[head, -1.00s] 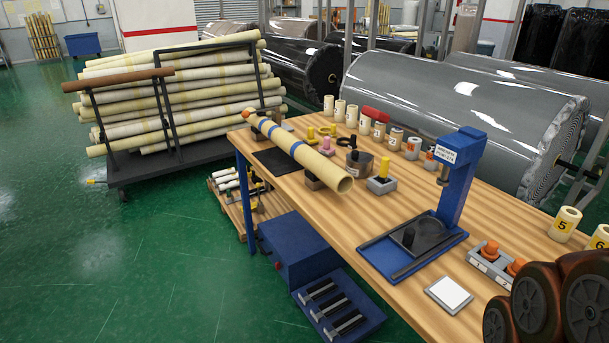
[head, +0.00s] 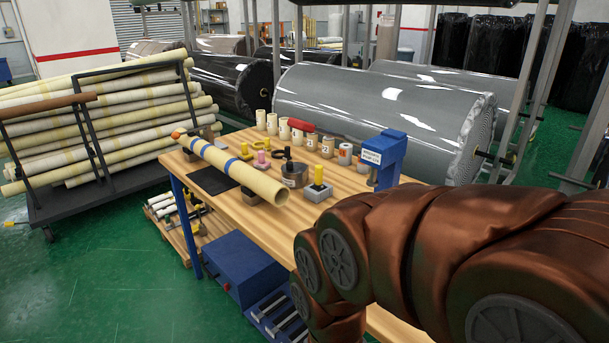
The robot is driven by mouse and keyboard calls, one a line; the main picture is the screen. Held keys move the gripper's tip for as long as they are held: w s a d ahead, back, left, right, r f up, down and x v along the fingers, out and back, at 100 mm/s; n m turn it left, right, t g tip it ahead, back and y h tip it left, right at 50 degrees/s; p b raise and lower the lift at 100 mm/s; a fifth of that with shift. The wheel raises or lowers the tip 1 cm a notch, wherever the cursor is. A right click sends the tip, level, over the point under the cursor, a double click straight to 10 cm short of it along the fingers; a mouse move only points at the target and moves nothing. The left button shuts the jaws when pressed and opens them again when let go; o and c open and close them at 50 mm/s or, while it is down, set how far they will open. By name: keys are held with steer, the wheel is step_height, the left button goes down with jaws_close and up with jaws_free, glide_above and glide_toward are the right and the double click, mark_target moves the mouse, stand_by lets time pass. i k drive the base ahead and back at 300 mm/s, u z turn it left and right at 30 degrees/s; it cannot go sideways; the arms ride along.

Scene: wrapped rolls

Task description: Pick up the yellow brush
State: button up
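A small upright yellow piece (head: 319,174) stands in a grey block (head: 317,192) on the wooden bench (head: 225,202), right of the tube's open end. Another yellow item (head: 244,151) lies farther back, near a pink one. I cannot tell from this distance which is the brush. My arm, in a brown cover, fills the lower right and hides the bench's near part. My gripper is not in view.
A long cream tube (head: 232,168) with blue bands lies across supports on the bench. Several numbered rolls and a red item (head: 302,125) stand along the back edge. A blue press (head: 386,155) rises beside my arm.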

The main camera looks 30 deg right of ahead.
mark_target(318, 185)
steer(key=i, duration=1.4)
